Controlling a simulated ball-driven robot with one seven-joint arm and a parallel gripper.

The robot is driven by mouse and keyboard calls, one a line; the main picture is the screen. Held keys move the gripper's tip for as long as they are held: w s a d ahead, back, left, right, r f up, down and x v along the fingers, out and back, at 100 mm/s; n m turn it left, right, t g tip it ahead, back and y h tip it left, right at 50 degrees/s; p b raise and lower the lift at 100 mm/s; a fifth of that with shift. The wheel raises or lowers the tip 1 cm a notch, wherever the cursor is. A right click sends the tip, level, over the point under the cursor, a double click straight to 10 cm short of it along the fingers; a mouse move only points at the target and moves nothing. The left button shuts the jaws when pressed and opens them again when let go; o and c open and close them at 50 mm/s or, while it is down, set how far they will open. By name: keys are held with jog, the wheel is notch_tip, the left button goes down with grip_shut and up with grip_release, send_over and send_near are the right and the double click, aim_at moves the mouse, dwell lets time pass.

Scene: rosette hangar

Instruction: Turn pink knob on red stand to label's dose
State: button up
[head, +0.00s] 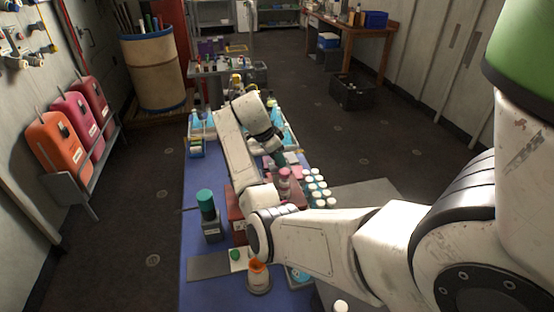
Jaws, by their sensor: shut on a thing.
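The pink knob (285,174) stands upright near the middle of the blue table, just right of my forearm. The red stand (235,203) is partly hidden behind my arm, and its visible parts lie on both sides of it. My gripper (281,162) points down at the top of the pink knob, with its dark fingertips closed on it. The fingertips are small here, and the exact contact is hard to see. A small pale label (240,226) shows on the stand's front, too small to read.
A teal-capped grey holder (211,228) stands left of the red stand. White-capped bottles (317,186) stand in rows to the right. An orange-topped container (258,277) is at the front. Blue bottles (195,120) stand farther back.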

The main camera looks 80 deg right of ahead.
dwell(0.5)
jog(key=o, duration=1)
jog(key=shift+o, duration=0.2)
jog(key=b+v, duration=0.1)
jog(key=v, duration=0.9)
jog(key=shift+w+r, duration=0.15)
jog(key=shift+r, duration=0.25)
